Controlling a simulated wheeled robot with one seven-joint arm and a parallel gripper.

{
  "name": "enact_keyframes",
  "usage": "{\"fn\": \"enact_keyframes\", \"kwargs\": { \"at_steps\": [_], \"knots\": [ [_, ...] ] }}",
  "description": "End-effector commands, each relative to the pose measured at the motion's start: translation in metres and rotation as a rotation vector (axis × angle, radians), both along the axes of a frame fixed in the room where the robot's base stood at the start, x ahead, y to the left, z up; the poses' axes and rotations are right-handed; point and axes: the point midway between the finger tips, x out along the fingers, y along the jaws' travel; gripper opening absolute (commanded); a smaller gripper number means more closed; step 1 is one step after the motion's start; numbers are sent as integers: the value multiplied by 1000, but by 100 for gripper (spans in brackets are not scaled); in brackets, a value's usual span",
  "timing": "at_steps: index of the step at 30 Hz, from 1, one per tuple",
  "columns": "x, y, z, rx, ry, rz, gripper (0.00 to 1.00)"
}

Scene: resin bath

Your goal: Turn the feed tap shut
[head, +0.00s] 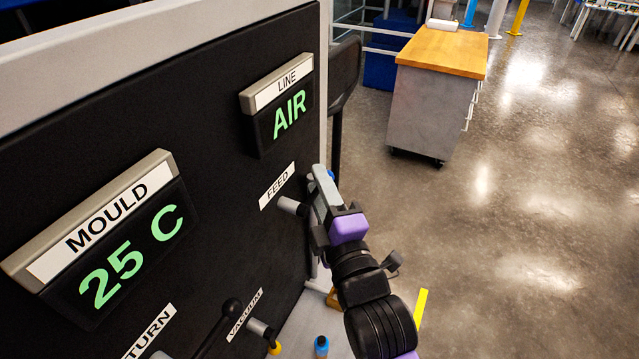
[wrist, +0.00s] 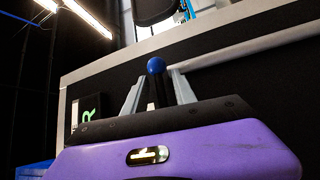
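The feed tap has a grey stem (head: 291,206) that comes out of the black panel below the FEED label (head: 277,186). Its black lever (wrist: 158,92) points away from my wrist and ends in a blue ball knob (wrist: 156,65). In the head view my gripper (head: 323,188) is at the tap and hides most of the lever. In the wrist view the lever stands between the two grey fingers (wrist: 156,88). The fingers look a little apart around it; whether either one touches it is hard to see.
A LINE display reading AIR (head: 289,115) is above the tap. A MOULD display reading 25 C (head: 130,255) is at the left. The vacuum tap (head: 262,329) and a blue-capped item (head: 321,346) are below. A wood-topped cabinet (head: 440,80) stands behind, with open floor right.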

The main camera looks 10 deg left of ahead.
Motion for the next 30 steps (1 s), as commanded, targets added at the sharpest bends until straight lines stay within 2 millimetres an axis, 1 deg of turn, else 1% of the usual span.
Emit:
{"fn": "enact_keyframes", "kwargs": {
  "at_steps": [4, 5, 9, 10, 30],
  "knots": [
    [0, 0, 0, 0, 0, 0, 33],
    [0, 0, 0, 0, 0, 0, 31],
    [0, 0, 0, 0, 0, 0, 3],
    [0, 0, 0, 0, 0, 0, 0],
    [2, -4, -1, -2, 2, -8, 0]
  ]
}}
